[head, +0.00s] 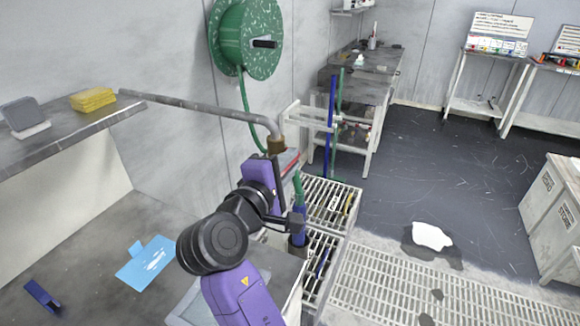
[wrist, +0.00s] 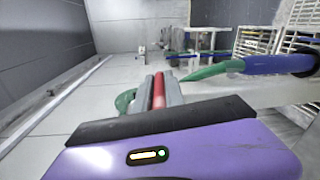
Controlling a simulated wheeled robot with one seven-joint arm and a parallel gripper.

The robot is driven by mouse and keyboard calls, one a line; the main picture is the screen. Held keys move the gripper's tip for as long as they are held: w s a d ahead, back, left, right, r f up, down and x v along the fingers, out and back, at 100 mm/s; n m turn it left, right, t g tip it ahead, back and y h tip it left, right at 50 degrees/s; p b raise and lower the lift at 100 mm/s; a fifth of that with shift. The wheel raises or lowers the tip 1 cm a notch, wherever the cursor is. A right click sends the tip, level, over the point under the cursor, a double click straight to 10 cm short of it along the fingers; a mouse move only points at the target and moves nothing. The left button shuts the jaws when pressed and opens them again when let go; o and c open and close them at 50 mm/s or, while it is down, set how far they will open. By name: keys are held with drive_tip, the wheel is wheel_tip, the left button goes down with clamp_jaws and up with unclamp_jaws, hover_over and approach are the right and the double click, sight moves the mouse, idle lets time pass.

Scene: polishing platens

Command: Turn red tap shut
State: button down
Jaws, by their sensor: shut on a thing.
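The red tap handle (wrist: 158,90) is a red bar lying between the two grey fingers of my gripper (wrist: 160,95) in the wrist view. My gripper is shut on it. In the head view a bit of the red handle (head: 290,166) shows beside my purple wrist, below the brass fitting (head: 277,145) at the end of a grey pipe (head: 205,107). The tap's body and my fingertips are mostly hidden by my arm there, so I cannot tell the valve's position.
A green hose (head: 298,188) with a blue sleeve (head: 298,228) hangs close to my gripper. A green hose reel (head: 247,40) is on the wall. A shelf (head: 60,140) holds yellow pads (head: 93,99).

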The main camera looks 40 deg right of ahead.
drive_tip(key=shift+f+h+b, duration=0.4)
drive_tip(key=shift+h+b, duration=0.05)
drive_tip(key=shift+h, duration=0.15)
drive_tip(key=c, duration=1.4)
unclamp_jaws()
drive_tip(key=shift+r, duration=0.1)
drive_tip(key=shift+a, duration=0.1)
drive_tip(key=b+v, duration=0.1)
drive_tip(key=v, duration=0.6)
drive_tip(key=shift+s+a, duration=0.25)
drive_tip(key=shift+s, duration=0.05)
